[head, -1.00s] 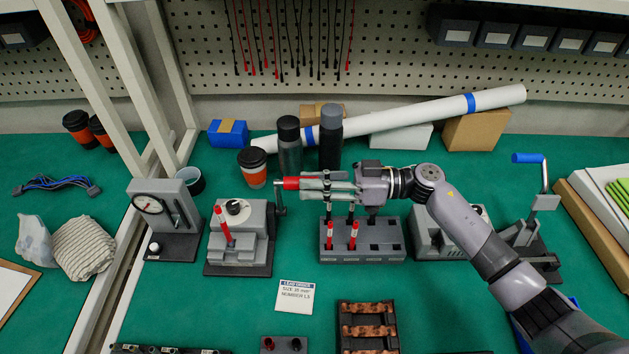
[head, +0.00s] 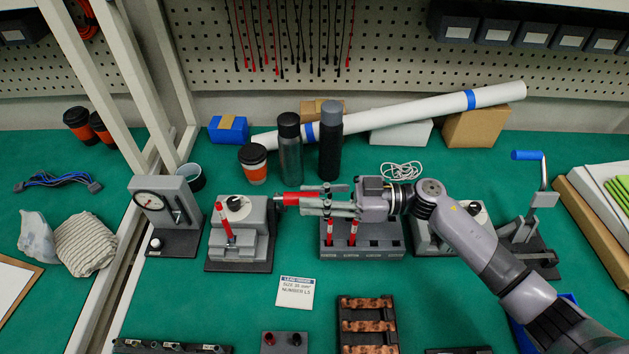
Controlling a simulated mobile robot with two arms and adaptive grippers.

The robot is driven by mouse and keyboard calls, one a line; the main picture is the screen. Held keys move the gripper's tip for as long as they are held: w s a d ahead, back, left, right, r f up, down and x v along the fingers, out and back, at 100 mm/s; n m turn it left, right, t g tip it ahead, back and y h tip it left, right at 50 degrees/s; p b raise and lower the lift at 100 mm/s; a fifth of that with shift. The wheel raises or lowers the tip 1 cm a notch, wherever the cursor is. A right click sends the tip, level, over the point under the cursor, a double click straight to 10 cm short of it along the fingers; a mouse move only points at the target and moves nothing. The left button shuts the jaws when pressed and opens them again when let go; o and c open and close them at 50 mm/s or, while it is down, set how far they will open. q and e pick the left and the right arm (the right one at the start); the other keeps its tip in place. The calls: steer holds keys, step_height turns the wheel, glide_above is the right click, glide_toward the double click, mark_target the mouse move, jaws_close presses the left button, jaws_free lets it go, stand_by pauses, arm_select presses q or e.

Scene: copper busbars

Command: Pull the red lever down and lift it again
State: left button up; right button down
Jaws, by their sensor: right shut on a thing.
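The red lever (head: 300,197) is a thick red handle at the right side of a grey machine (head: 243,228) with a dial on top. My right gripper (head: 326,201) comes in from the right and is shut on the lever's right end. The handle lies about level in the picture, near the height of the machine's top. The lever's joint with the machine is small and hard to make out. My left gripper is not in view.
A grey block (head: 361,240) with red-and-white pieces stands just below my right gripper. A gauge stand (head: 172,215) is left of the machine. Two dark bottles (head: 330,145) and a cup (head: 254,165) stand behind. A label card (head: 295,292) lies in front on the green table.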

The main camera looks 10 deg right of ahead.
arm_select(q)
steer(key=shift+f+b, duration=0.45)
arm_select(e)
steer(key=s+f+n, duration=0.3)
steer(key=s+f, duration=0.2)
steer(key=s, duration=0.1)
steer(key=shift+a+f, duration=0.4)
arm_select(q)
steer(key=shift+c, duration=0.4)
arm_select(e)
steer(key=shift+s, duration=0.1)
